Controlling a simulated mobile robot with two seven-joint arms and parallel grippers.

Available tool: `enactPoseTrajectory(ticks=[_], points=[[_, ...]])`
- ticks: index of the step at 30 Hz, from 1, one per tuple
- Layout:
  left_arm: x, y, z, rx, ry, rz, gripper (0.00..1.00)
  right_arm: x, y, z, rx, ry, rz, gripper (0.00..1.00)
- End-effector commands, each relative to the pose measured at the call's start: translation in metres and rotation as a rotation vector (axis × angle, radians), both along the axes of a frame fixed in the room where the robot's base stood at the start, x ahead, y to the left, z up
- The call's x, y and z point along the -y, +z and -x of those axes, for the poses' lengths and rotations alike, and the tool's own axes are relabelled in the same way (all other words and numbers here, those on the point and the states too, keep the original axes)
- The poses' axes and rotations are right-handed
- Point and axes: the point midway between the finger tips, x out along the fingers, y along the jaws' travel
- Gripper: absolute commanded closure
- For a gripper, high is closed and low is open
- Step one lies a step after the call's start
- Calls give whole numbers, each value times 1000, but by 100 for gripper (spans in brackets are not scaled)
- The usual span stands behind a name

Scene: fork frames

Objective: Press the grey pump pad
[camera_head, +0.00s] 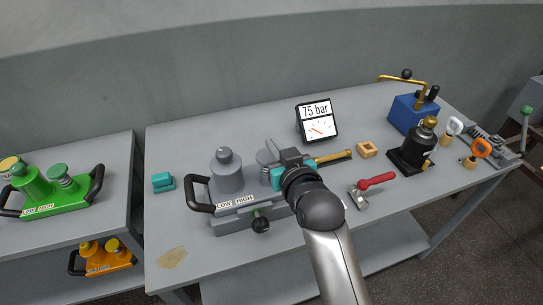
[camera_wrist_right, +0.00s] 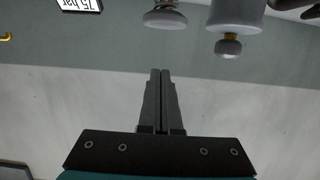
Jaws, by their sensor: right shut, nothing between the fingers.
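The grey pump (camera_head: 238,215) stands on the table with a black handle at its left and a LOW/HIGH label. Its round grey pad (camera_head: 263,158) is partly hidden behind my right gripper (camera_head: 277,158). The pad also shows upside down at the top of the right wrist view (camera_wrist_right: 165,19). A taller grey cylinder (camera_head: 227,174) with a knob stands left of the pad. My right gripper is shut and empty, its fingertips (camera_wrist_right: 160,72) close to the pad but apart from it in the wrist view. My left gripper is not in view.
A gauge display (camera_head: 317,122) reading 75 bar stands behind. A red-handled tool (camera_head: 370,186), a wooden block (camera_head: 367,150), a black jack (camera_head: 412,155) and a blue pump (camera_head: 411,114) are to the right. A green pump (camera_head: 50,198) sits on the left table. A teal block (camera_head: 162,182) lies left.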

Motion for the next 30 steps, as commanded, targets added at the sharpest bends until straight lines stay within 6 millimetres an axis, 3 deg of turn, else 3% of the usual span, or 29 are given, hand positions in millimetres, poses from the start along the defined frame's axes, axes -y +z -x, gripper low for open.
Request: enactPoseTrajectory(ticks=[4,6,12,26,30], points=[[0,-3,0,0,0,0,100,-7,-5,-20,1,1,-1,100],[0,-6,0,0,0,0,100,-6,-21,-17,-5,1,1,100],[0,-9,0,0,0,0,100,-6,-41,-17,-2,1,0,100],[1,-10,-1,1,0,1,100,-5,-47,-17,-1,0,0,100],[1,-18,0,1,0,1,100,-6,-65,-17,-4,1,1,100]])
